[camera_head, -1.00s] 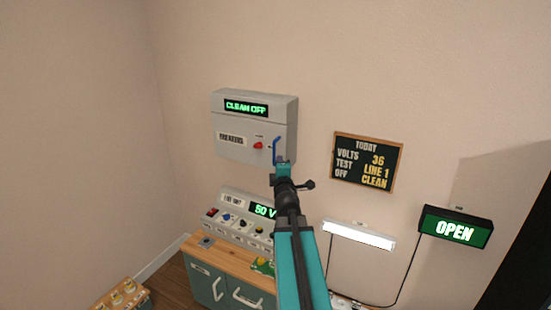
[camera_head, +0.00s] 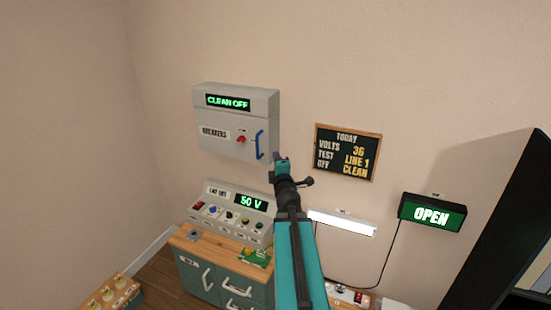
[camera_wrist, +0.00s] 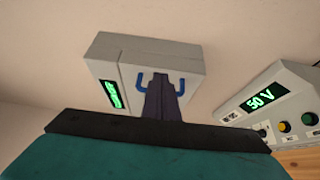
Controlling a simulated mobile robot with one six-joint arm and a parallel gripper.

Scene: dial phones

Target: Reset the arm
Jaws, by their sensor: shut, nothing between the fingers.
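My teal arm reaches up from the bottom in the head view, with my gripper (camera_head: 279,158) at its tip. The gripper is shut and empty, just right of the grey breaker box (camera_head: 230,121) on the wall. The box has a green "CLEAN OFF" display, a red switch (camera_head: 241,139) and a blue handle (camera_head: 260,145); its door is shut. The gripper appears apart from the handle in the head view. In the wrist view the dark fingers (camera_wrist: 163,98) overlap the blue handle (camera_wrist: 181,87) in the picture, and the gap in depth cannot be told.
A control panel (camera_head: 232,214) reading "50 V" stands on a wooden-topped cabinet (camera_head: 211,254) below the box. A chalkboard (camera_head: 347,152), a lamp (camera_head: 342,222) and an "OPEN" sign (camera_head: 432,213) are on the wall to the right. The wall between box and chalkboard is bare.

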